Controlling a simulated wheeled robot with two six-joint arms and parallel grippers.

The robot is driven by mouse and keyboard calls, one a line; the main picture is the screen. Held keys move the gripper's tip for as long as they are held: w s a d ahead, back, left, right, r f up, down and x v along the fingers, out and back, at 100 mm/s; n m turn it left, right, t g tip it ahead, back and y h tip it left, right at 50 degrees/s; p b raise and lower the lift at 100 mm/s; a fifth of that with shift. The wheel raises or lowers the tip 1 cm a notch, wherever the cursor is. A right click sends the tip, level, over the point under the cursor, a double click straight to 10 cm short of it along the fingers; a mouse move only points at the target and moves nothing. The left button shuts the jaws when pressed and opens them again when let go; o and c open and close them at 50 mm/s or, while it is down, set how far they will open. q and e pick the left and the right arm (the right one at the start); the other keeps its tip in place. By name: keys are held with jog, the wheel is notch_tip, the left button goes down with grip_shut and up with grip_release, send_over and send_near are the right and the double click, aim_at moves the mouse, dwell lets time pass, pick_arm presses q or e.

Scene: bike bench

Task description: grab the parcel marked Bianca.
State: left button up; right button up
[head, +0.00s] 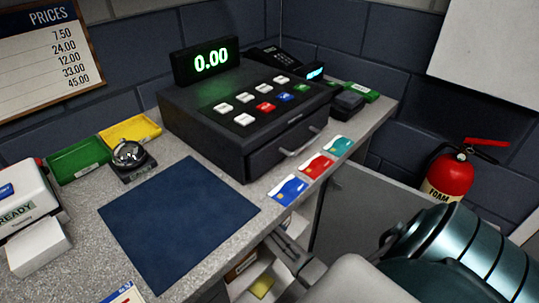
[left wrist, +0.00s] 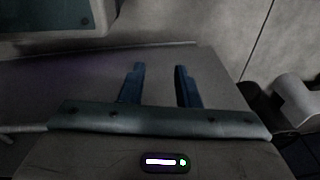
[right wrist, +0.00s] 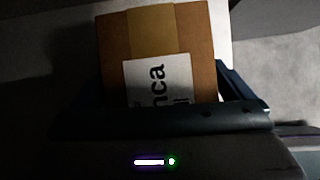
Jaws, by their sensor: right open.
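The parcel marked Bianca (right wrist: 158,40) is a brown cardboard box with a tan tape strip. Its white label shows "nca" turned sideways in the right wrist view; the rest is hidden by my gripper body. My right gripper (right wrist: 160,66) is open, with one finger on each side of the box. In the head view my right gripper (head: 284,248) reaches in beneath the counter, by the shelf. My left gripper (left wrist: 159,67) is open and empty in the left wrist view, and is out of the head view.
A shelf (head: 240,289) under the counter holds a brown box (head: 240,268) and a yellowish item (head: 262,287). Above stands a cash register (head: 240,115), with several cards (head: 315,166) along the counter edge and a blue mat (head: 178,215). A fire extinguisher (head: 450,175) stands at right.

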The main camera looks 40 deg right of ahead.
jog(key=shift+c, duration=0.4)
jog(key=c, duration=1.1)
jog(key=shift+r, duration=0.15)
